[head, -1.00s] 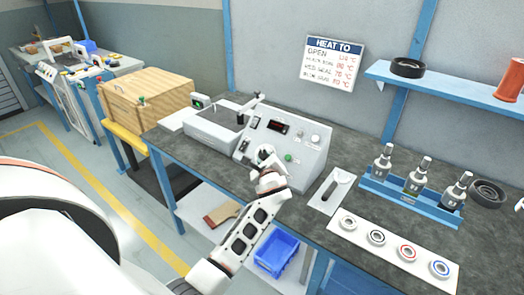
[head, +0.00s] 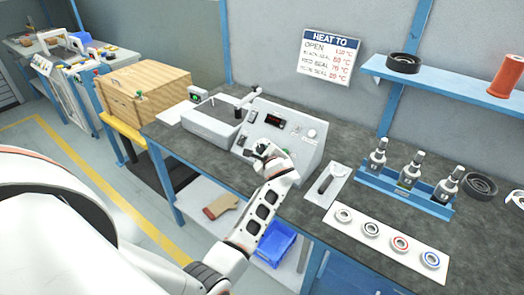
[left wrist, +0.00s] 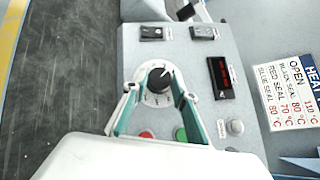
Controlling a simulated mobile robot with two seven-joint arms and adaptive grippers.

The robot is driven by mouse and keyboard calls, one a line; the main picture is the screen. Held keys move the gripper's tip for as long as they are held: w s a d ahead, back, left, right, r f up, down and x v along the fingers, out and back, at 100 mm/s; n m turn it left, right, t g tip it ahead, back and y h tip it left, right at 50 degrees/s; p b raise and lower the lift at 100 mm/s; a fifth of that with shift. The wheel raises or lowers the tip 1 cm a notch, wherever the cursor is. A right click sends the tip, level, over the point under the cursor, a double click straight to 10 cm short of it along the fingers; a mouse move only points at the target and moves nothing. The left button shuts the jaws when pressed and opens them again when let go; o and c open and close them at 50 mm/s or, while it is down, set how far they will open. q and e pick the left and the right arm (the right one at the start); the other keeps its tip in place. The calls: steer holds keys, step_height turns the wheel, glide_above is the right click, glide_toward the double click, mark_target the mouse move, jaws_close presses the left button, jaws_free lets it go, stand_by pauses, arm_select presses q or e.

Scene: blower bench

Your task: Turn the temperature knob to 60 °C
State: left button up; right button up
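The temperature knob (left wrist: 158,80) is a black knob on a white dial with markings, on the sloped face of the grey control box (head: 303,152). In the left wrist view, my left gripper (left wrist: 159,92) has its two teal-edged fingers spread on either side of the dial, with a gap to the black knob. In the head view, the left gripper (head: 262,151) is in front of the box and mostly hides the knob. A display with dim red digits (left wrist: 221,77) is beside the dial; I cannot read it. My right gripper is not in view.
A red button (left wrist: 146,135) and a green button (left wrist: 181,134) are close to the fingers. The "HEAT TO" sign (head: 331,57) hangs behind.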

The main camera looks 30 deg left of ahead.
arm_select(q)
steer(key=shift+o, duration=1.3)
steer(key=v, duration=0.7)
steer(key=shift+s, duration=0.2)
steer(key=shift+d+r, duration=0.1)
